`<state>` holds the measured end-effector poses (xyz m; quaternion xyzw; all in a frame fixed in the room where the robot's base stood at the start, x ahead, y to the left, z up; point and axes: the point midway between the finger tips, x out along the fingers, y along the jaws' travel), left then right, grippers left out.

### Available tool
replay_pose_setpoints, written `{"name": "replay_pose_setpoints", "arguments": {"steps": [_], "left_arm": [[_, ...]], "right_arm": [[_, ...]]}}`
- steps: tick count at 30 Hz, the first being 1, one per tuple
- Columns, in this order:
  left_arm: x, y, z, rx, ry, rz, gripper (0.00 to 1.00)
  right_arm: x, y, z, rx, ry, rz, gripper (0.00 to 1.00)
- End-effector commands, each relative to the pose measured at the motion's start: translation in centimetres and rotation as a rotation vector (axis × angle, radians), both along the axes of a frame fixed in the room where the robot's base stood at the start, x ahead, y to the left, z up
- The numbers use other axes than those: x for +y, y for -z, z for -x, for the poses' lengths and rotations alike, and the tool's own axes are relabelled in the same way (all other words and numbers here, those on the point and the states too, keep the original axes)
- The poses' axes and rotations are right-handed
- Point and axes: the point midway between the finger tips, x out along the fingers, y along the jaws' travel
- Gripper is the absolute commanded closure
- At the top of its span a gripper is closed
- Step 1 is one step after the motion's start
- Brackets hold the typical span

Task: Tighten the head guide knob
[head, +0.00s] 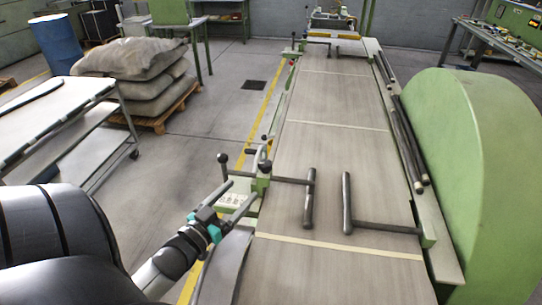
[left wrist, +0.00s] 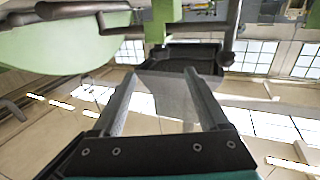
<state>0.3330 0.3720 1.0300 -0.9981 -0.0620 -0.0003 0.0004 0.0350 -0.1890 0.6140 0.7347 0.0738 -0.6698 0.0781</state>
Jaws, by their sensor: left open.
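A green guide bracket (head: 237,201) sits on the left edge of the long machine bed, with a black ball knob (head: 222,158) on a lever and another dark knob (head: 265,166) beside it. I cannot tell which is the head guide knob. My left gripper (head: 240,191) is open and empty, its fingers pointing at the bracket from the front left. In the left wrist view, the open fingers (left wrist: 160,76) have a dark block (left wrist: 190,55) beyond their tips. Contact cannot be told. My right gripper is out of view.
Dark guide bars (head: 309,198) and (head: 347,203) stand over the grey bed (head: 330,150). A large green rounded housing (head: 470,165) rises at right. A white-topped cart (head: 50,125) and stacked sacks (head: 140,75) are at left. Floor between them and the machine is clear.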

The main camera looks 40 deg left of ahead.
Motion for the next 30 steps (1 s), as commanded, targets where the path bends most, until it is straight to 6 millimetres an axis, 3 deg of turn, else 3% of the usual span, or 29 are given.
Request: {"name": "replay_pose_setpoints", "arguments": {"steps": [5, 24, 30], "left_arm": [[0.2, 0.0, -1.4, -0.002, -0.002, -0.001, 0.22], [1.4, 0.0, -11.4, -0.002, 0.000, 0.000, 0.22], [1.7, 0.0, -13.8, 0.000, -0.001, 0.001, 0.22]], "right_arm": [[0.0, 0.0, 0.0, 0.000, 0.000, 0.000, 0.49], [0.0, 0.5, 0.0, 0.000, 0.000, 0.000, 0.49], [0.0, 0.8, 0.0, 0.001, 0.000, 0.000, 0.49]]}}
